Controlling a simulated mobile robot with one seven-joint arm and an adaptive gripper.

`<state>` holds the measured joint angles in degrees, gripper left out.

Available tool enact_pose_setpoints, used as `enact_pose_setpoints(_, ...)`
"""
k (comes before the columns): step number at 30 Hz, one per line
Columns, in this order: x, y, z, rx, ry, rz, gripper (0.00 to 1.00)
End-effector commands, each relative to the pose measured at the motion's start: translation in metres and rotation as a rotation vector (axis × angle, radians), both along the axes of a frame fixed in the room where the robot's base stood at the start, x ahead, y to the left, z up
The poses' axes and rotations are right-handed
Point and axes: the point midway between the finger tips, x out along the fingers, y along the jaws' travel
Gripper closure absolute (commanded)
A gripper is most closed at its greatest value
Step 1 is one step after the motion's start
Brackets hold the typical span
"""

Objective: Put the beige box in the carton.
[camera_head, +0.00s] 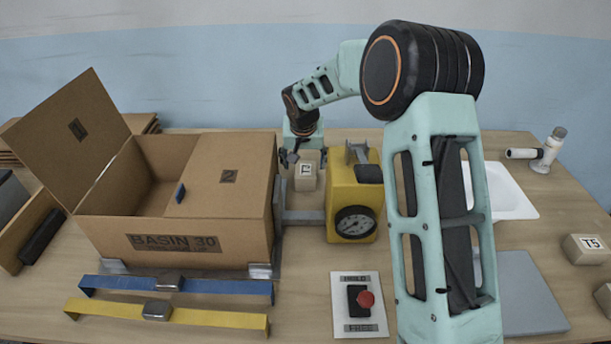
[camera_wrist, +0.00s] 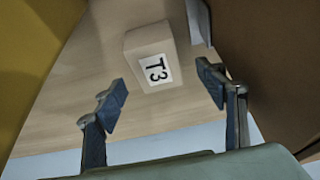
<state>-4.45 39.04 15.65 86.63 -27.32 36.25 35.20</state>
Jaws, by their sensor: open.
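A beige box (camera_head: 307,172) with a "T3" label stands on the table between the carton and a yellow gauge block. It also shows in the wrist view (camera_wrist: 151,48), beyond my fingertips. The brown carton (camera_head: 240,241), marked "BASIN 30", stands on the left. Its left flap (camera_head: 75,129) is raised, and flap "2" (camera_head: 228,180) lies flat over the right part, leaving the left part open. My gripper (camera_head: 292,157) is open and empty beside the box's upper left in the head view. In the wrist view the two fingers (camera_wrist: 164,84) are spread wide, with the box between their lines.
The yellow gauge block (camera_head: 354,196) stands close on the box's right, and the carton wall close on its left. A blue strap (camera_head: 177,287), a yellow strap (camera_head: 165,315) and a red-button panel (camera_head: 360,303) lie in front. A "T5" box (camera_head: 585,249) sits far right.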

Motion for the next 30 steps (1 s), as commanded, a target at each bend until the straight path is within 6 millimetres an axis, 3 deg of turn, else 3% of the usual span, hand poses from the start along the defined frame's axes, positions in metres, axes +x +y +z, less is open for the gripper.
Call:
enact_pose_setpoints(9, 0.012, -0.004, -0.041, 0.001, 0.003, -0.002, 0.35)
enact_pose_setpoints(19, 0.015, -0.004, -0.046, 0.0, 0.0, -0.001, 0.35)
enact_pose_setpoints(30, 0.015, -0.004, -0.045, 0.0, 0.0, -0.001, 0.76)
